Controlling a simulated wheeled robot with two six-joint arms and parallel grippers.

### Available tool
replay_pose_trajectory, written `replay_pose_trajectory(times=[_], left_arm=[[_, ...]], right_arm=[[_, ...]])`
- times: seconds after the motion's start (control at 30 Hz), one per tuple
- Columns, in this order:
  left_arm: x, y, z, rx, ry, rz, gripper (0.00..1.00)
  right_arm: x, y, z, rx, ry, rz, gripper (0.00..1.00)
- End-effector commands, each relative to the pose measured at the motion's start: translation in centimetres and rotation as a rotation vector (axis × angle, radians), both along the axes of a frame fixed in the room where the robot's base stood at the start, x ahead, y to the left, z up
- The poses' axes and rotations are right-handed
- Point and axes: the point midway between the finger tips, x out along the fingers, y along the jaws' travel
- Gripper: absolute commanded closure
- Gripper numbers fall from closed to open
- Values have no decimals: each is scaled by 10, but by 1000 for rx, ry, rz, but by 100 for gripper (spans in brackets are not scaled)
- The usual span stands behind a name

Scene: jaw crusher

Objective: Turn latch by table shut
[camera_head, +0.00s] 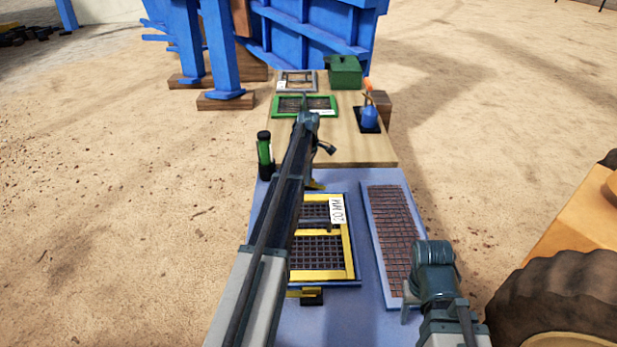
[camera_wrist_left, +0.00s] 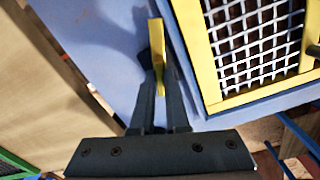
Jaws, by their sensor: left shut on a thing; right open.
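The yellow latch by the table (camera_wrist_left: 157,42) shows in the left wrist view between the fingers of my left gripper (camera_wrist_left: 158,80), which is shut on it. The latch bar lies beside the yellow-framed screen (camera_wrist_left: 205,60), roughly along its edge, and does not visibly cross the frame. In the head view a bit of this latch (camera_head: 316,186) shows past my left arm, which hides most of it and the gripper. A second yellow latch (camera_head: 305,292) sits at the screen's near end. My right gripper (camera_head: 408,306) is open and empty near the bottom right; its fingers are barely visible.
The screen with a "20 MM" label lies on a blue-grey surface (camera_head: 345,318). A rusty mesh screen (camera_head: 395,235) lies to its right. A green-black cylinder (camera_head: 265,152) stands left.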

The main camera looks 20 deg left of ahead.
Motion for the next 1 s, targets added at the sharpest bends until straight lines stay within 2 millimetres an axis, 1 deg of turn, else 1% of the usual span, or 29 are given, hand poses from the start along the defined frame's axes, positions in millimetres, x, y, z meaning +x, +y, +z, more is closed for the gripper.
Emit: replay_pose_trajectory(times=[0.7,1.0], left_arm=[[0,0,0,0,0,-682,100],[0,0,0,0,0,-949,100]], right_arm=[[0,0,0,0,0,0,45],[0,0,0,0,0,0,45]])
